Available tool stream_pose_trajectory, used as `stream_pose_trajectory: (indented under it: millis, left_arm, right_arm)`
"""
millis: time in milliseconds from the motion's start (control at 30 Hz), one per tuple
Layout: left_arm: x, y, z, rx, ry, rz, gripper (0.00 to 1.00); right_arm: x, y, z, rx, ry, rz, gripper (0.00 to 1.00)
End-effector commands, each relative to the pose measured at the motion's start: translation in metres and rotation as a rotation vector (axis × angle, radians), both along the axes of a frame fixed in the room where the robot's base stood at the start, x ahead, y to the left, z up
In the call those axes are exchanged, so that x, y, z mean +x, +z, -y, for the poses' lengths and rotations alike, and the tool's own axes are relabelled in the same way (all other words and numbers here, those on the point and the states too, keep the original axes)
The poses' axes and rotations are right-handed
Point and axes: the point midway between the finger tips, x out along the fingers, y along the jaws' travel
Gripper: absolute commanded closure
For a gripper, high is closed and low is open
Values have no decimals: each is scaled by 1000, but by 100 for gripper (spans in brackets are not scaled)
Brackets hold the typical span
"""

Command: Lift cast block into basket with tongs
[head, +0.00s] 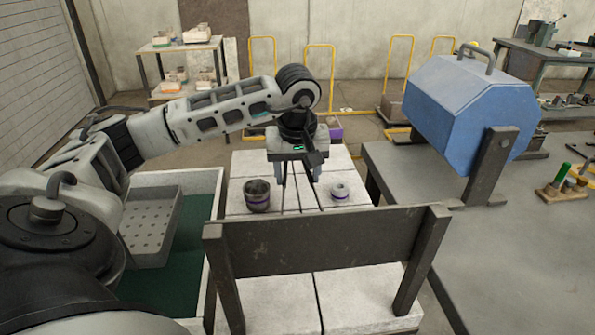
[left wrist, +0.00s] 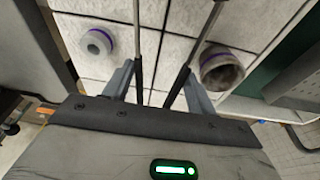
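My left gripper (head: 298,180) points down over the pale tiled table (head: 345,165). Its fingers stand apart against the two thin dark arms of the tongs (left wrist: 137,45), whose far ends spread and run out of the left wrist view. A small pale round piece with a hole and a purple band, seemingly the cast block (head: 340,191), stands right of the gripper; it also shows in the left wrist view (left wrist: 97,43). The tong arms do not visibly touch it. A grey perforated basket (head: 152,228) is at the left. My right gripper is out of view.
A dark cup with a purple band (head: 257,198) stands left of the tongs. The basket sits at a white-rimmed tank (head: 217,205) with a green inside. A dark upright panel (head: 325,243) crosses the front. A blue drum (head: 470,105) stands at the right.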

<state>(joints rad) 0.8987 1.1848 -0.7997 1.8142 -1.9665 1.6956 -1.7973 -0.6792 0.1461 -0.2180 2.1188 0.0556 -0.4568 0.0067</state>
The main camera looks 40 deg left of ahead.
Motion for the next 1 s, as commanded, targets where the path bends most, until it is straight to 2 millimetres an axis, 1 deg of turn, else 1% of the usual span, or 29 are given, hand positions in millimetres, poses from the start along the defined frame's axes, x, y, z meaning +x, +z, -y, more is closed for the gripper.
stream_pose_trajectory:
  millis: [133,167,200,267,300,333,367,500,567,700,1000]
  left_arm:
    - [0,1,0,1,0,1,46]
    - [0,1,0,1,0,1,49]
    - [0,1,0,1,0,1,60]
    - [0,1,0,1,0,1,77]
    - [0,1,0,1,0,1,88]
    - [0,1,0,1,0,1,96]
    - [0,1,0,1,0,1,100]
    - [0,2,0,-1,0,1,100]
    - [0,6,0,0,0,1,100]
    - [0,24,0,-1,1,2,100]
    - [0,61,0,0,-1,4,100]
  right_arm:
    - [1,2,-1,7,-6,2,64]
    - [1,2,-1,8,-6,3,64]
    - [1,2,-1,8,-8,2,64]
    - [1,2,-1,7,-7,2,64]
    - [1,2,-1,7,-7,2,64]
    - [1,2,-1,7,-7,2,64]
    - [1,2,-1,7,-7,2,64]
    - [1,2,-1,6,-6,1,64]
    - [1,4,0,4,-6,-2,64]
    - [-1,12,2,-17,-1,-10,64]
    - [-3,23,8,-60,11,-24,64]
